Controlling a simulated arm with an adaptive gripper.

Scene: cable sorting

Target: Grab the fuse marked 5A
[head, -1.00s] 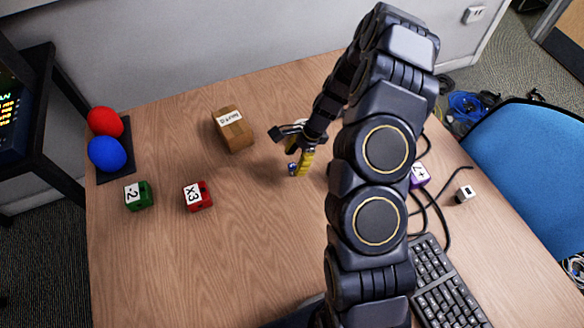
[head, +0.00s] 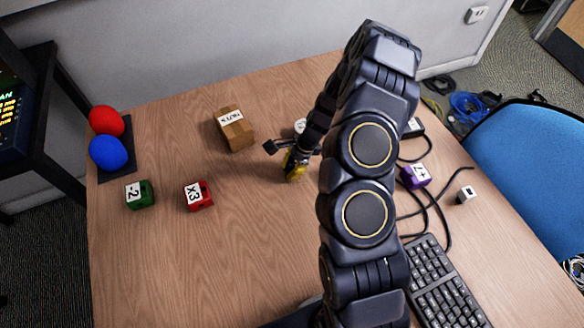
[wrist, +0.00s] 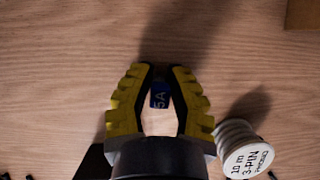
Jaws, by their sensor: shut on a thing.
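The fuse (wrist: 160,97) is a small blue piece with "5A" in white on it. In the wrist view it sits between the two yellow-and-black fingertips of my gripper (wrist: 160,78), which is shut on it. In the head view my gripper (head: 294,172) is low over the middle of the table, right of and below the cardboard box. The fuse is hidden there by the fingers.
A white spool (wrist: 240,150) marked "3-PIN" stands close beside my right finger. A cardboard box (head: 234,129), red block (head: 198,195), green block (head: 139,195), purple block (head: 415,176), cables and keyboard (head: 443,285) surround it. The table's front left is clear.

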